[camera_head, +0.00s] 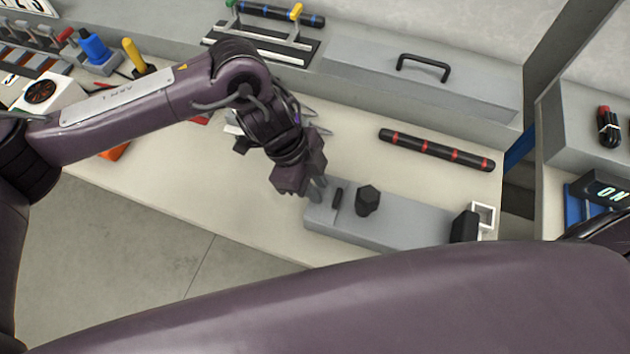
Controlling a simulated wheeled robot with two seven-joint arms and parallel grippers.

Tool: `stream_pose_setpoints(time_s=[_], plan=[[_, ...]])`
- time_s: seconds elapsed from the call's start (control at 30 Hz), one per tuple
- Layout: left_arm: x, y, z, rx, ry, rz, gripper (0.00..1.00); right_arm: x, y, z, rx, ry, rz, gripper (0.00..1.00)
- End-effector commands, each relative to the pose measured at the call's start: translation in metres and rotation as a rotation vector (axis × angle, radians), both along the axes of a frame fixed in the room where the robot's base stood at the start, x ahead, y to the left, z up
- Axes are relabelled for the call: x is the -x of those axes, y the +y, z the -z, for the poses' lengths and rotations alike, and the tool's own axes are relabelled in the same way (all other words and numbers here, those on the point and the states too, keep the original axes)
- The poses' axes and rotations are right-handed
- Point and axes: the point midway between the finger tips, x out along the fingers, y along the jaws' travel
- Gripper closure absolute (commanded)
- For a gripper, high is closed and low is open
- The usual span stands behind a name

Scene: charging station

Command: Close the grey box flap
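A long grey box (400,225) lies on the pale worktop, with a black hexagonal knob (367,200) on top and a black block at its right end. Another grey box top with a black handle (422,68) sits flat at the back of the bench. My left gripper (317,188) is at the left end of the long box, touching or very close to it. The wrist hides its fingers, so its opening is unclear. My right gripper does not show.
A black bar with red bands (436,150) lies behind the long box. A white square frame (483,214) stands at its right end. Levers (295,12) and a blue plug-like part (95,48) are at the back and left.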

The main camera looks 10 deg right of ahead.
Motion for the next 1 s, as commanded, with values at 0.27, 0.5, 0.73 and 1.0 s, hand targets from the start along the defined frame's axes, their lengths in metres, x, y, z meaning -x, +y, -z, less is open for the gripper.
stream_pose_setpoints(time_s=[0.27, 0.5, 0.73, 1.0], plan=[[0.000, 0.000, 0.000, 0.000, 0.000, 0.000, 0.42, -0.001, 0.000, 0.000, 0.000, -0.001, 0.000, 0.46], [0.000, 0.000, 0.000, 0.000, 0.000, 0.000, 0.10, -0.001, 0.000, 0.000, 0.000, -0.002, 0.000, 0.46], [0.000, 0.000, 0.000, 0.000, 0.000, 0.000, 0.00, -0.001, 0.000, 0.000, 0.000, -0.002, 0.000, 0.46], [-0.006, 0.007, -0.019, 0.002, -0.003, -0.002, 0.00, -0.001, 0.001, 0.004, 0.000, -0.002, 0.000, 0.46]])
